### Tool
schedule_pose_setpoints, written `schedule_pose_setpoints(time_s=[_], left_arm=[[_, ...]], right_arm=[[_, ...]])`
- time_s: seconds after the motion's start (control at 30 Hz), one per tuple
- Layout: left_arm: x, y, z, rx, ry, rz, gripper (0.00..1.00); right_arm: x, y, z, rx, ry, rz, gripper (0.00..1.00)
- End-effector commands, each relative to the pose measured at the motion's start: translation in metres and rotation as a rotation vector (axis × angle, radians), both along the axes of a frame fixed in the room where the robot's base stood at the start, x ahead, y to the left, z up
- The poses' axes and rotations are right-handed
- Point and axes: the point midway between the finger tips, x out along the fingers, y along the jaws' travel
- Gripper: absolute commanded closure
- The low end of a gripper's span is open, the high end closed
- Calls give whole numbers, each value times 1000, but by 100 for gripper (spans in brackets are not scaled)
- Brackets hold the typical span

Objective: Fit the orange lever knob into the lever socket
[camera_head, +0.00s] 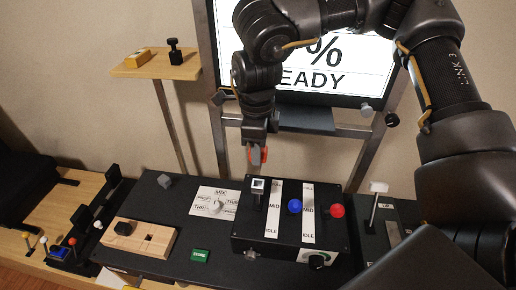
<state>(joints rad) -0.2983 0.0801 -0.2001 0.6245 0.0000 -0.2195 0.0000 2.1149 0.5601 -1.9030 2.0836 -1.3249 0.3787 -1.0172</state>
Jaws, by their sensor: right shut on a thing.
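My right gripper (257,151) points down above the black lever box and is shut on the orange lever knob (264,154). Only part of the orange knob shows between the grey fingers. The lever socket (258,185), a pale square with a dark centre on top of a lever, stands just below the gripper at the left of the box. The knob is above the socket, with a small gap between them in this view. My left gripper is not in view.
The black lever box (270,249) also carries a blue knob (295,206) and a red knob (337,210) to the right. A wooden block (153,238) and a green button (200,255) lie left of it. A screen (350,75) stands behind.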

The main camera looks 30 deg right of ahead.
Motion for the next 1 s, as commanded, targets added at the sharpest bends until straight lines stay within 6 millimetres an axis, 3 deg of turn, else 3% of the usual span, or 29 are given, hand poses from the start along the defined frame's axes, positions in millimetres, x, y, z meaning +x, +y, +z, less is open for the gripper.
schedule_pose_setpoints(time_s=[0.13,0.53,1.0], left_arm=[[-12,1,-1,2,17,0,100],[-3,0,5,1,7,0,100],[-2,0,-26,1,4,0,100]], right_arm=[[0,-2,1,1,1,-21,92],[1,1,1,2,2,-17,92],[1,0,-40,2,1,-15,92]])
